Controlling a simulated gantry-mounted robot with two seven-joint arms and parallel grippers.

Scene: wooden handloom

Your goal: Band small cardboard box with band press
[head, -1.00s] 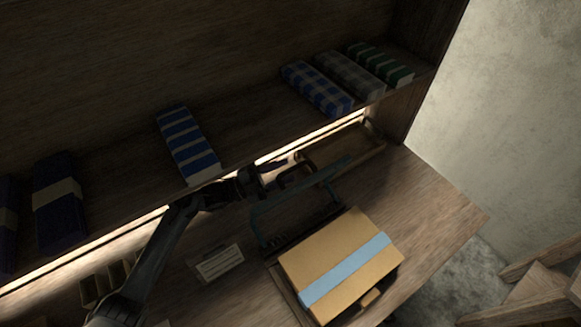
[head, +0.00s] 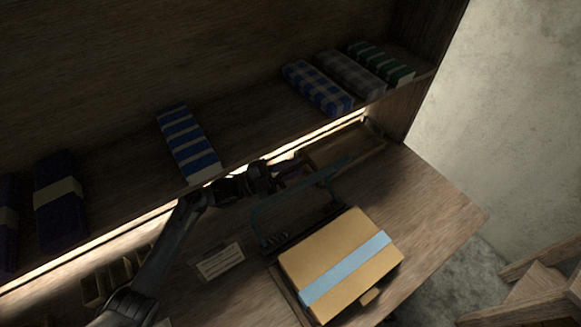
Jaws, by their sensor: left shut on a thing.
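The small cardboard box (head: 322,256) lies on the band press (head: 278,290) on the bench. A light blue band (head: 345,268) runs across the top of the box. The press's teal lever frame (head: 335,172) stands raised behind the box. My left gripper (head: 294,174) is at the frame's upper bar and appears shut on it. The exact contact is dark and hard to see. My right gripper is not in view.
A wooden tray (head: 345,146) lies behind the press. A white label card (head: 220,263) lies left of it. Folded cloths, including a blue striped one (head: 188,145), sit on the shelf above. The bench is clear at the right (head: 435,215).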

